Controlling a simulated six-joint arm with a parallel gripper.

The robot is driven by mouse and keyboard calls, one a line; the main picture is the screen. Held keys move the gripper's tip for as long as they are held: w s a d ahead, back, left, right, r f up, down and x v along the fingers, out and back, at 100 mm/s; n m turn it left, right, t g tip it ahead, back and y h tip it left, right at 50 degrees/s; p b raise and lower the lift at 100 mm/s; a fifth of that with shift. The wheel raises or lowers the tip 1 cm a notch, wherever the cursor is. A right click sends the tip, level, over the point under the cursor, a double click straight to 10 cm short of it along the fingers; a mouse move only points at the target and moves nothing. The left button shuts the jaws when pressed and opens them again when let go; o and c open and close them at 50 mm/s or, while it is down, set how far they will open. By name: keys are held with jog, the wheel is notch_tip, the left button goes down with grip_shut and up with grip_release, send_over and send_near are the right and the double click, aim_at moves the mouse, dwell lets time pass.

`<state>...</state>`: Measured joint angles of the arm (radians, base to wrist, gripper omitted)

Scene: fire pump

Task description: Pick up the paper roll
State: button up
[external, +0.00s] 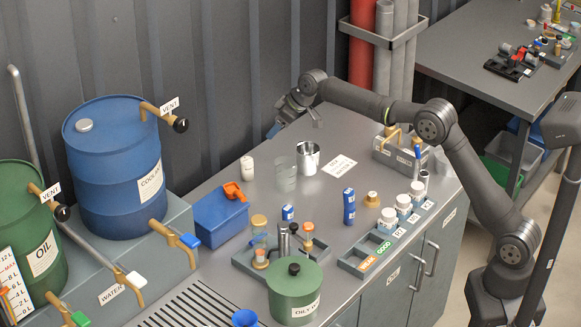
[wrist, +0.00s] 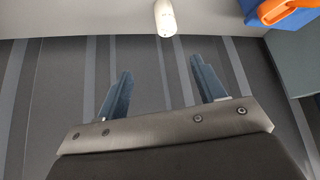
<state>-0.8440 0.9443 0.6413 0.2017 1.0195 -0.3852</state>
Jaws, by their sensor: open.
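The paper roll appears to be the small white upright cylinder (external: 247,168) near the back edge of the grey bench, behind the blue box. It also shows at the top middle of the wrist view (wrist: 165,18). My gripper (external: 273,131) is above the back of the bench, to the right of and higher than the roll. In the wrist view my gripper (wrist: 160,67) has its two fingers spread with nothing between them. The roll lies beyond the fingertips, apart from them.
A blue box (external: 220,220) with an orange scoop (external: 235,191) stands in front of the roll. A clear beaker (external: 285,176) and a metal cup (external: 308,158) stand to its right. The corrugated wall (external: 215,90) is close behind. Blue and green drums stand left.

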send_near(250, 160)
jog(key=x, duration=0.5)
jog(key=shift+w+a, duration=0.3)
jog(key=f, duration=0.1)
jog(key=a+f, duration=0.1)
jog(key=f, duration=0.1)
jog(key=shift+a+f, duration=0.15)
jog(key=shift+x, duration=0.75)
jog(key=c, duration=1.1)
